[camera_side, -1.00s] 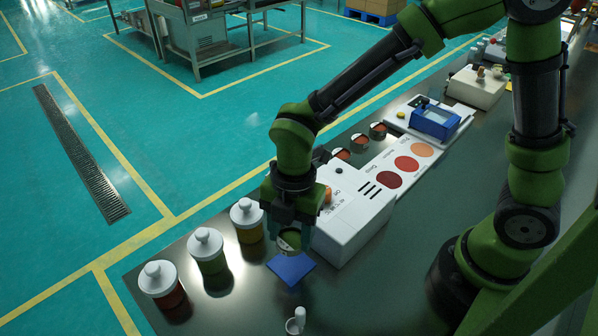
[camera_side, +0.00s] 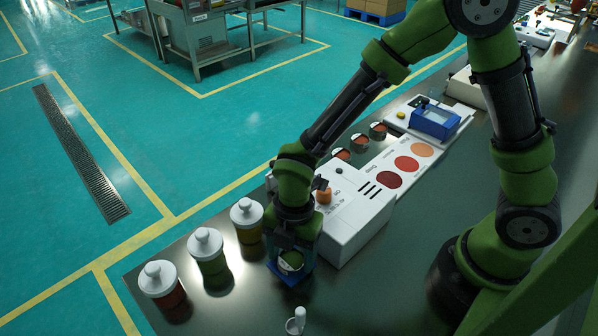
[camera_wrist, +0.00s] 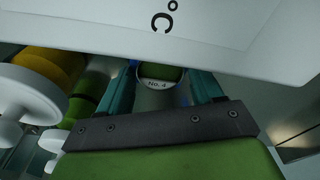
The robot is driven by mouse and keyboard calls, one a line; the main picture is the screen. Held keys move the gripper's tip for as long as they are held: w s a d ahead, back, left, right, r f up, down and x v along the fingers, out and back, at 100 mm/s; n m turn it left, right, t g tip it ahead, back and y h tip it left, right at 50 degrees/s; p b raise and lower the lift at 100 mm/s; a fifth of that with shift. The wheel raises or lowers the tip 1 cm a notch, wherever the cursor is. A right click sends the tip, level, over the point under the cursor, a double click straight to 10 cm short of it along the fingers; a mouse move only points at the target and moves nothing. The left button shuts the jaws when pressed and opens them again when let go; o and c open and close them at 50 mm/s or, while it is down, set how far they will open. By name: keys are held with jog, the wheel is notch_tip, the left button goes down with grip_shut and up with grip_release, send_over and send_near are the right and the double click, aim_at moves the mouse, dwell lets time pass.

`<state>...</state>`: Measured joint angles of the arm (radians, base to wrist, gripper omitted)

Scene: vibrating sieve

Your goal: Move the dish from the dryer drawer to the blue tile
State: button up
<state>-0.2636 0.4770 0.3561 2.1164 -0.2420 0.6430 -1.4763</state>
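The dish (camera_side: 291,261) is a small round cup with green contents. In the wrist view it shows as a pale cup labelled "No. 4" (camera_wrist: 158,86) between my two teal fingers. My gripper (camera_side: 289,256) points down and is shut on the dish. The blue tile (camera_side: 277,272) lies on the table directly under the dish, mostly covered by my gripper. The dish is at or just above the tile; contact cannot be told. The white dryer (camera_side: 350,225) with an orange knob stands right beside my gripper. Its drawer is not clearly visible.
Three white-lidded jars, red (camera_side: 162,285), green (camera_side: 208,250) and yellow (camera_side: 247,220), stand left of my gripper. A small white upright item (camera_side: 297,320) stands in front. Colored discs (camera_side: 407,163) and a blue-framed device (camera_side: 434,121) lie behind the dryer.

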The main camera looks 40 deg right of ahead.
aim_at(294, 256)
jog(key=shift+o, duration=0.8)
notch_tip(294, 256, up, 12)
jog(key=d, duration=0.1)
jog(key=s+d+r+m+t, duration=0.2)
jog(key=d+r+m+t, duration=0.2)
jog(key=d+m, duration=0.4)
jog(key=s+d+r+m+t, duration=0.3)
jog(key=d+r+m, duration=0.4)
jog(key=m, duration=1.1)
jog(key=shift+d+r+m+t+y, duration=0.3)
jog(key=shift+d+t+y, duration=0.1)
jog(key=shift+d, duration=0.65)
